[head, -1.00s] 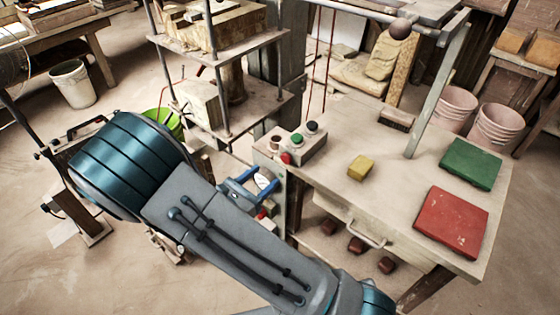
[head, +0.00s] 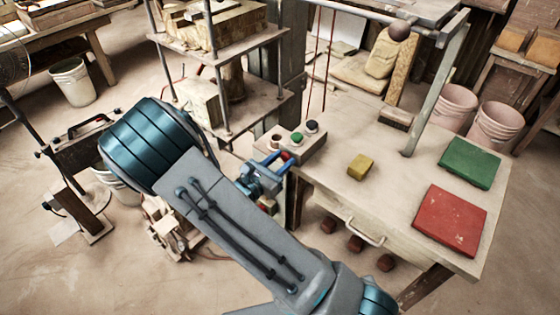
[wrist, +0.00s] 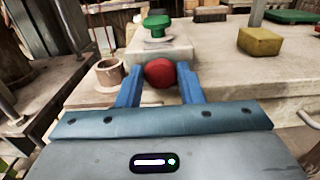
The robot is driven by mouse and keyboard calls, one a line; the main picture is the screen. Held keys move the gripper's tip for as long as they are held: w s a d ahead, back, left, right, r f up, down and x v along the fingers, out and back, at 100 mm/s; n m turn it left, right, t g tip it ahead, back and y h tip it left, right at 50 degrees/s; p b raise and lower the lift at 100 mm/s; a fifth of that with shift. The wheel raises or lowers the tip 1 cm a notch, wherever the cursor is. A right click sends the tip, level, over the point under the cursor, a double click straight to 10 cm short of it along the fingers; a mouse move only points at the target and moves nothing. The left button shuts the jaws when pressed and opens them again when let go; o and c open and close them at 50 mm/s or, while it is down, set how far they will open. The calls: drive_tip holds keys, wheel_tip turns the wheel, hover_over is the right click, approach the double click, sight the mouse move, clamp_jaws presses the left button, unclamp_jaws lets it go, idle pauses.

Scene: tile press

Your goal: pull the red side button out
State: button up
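The red side button (head: 285,156) is a round knob on the side of a pale box (head: 302,143) at the table's left edge. My gripper (head: 278,161) is at this side of the box, its blue fingers pointing at the button. In the wrist view, the red button (wrist: 160,73) sits between the two blue fingertips (wrist: 161,77), with a finger on either side and narrow gaps that look clear of it. My gripper looks open. The button's base against the box is hidden behind the knob.
A hollow cup-like piece (wrist: 109,74) is left of my fingers. A yellow block (head: 361,166), green plate (head: 469,163) and red plate (head: 451,220) lie on the table.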

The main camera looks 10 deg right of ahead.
drive_tip(key=shift+s+a, duration=0.35)
drive_tip(key=shift+a, duration=0.25)
clamp_jaws()
drive_tip(key=o, duration=0.8)
unclamp_jaws()
drive_tip(key=shift+c, duration=0.2)
drive_tip(key=o, duration=0.4)
drive_tip(key=shift+s+a, duration=0.15)
drive_tip(key=b+v, duration=0.1)
drive_tip(key=v, duration=1.2)
drive_tip(key=shift+s+a, duration=0.25)
drive_tip(key=shift+d, duration=0.1)
